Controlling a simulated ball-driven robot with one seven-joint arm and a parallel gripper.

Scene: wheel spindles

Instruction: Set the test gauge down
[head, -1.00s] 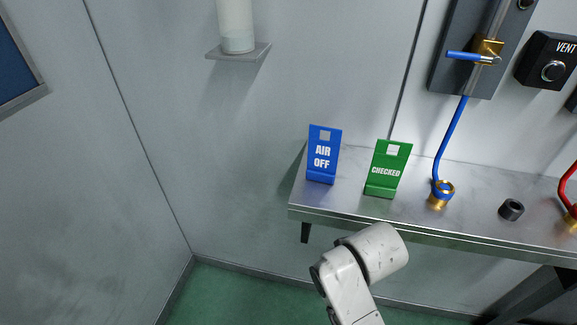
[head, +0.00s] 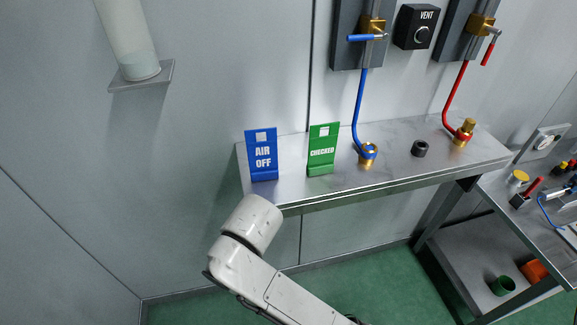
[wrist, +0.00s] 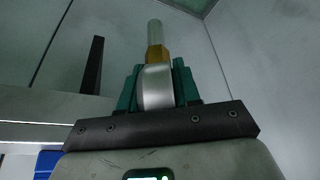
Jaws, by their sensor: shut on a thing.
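In the wrist view, my gripper (wrist: 157,88) is shut on the test gauge (wrist: 156,85). The gauge shows as a silver rounded body with a brass collar and a pale stem pointing away from the jaws. Green finger pads press on both sides of it. Its dial face is not visible. In the head view my white arm reaches up from the bottom toward the shelf's front left edge; the gripper and gauge do not show there.
A metal shelf (head: 400,174) carries a blue AIR OFF sign (head: 262,155), a green CHECKED sign (head: 322,150), a brass fitting on the blue pipe (head: 367,155), a black cap (head: 419,149) and a red-pipe fitting (head: 463,135). A lower workbench (head: 500,190) stands at right.

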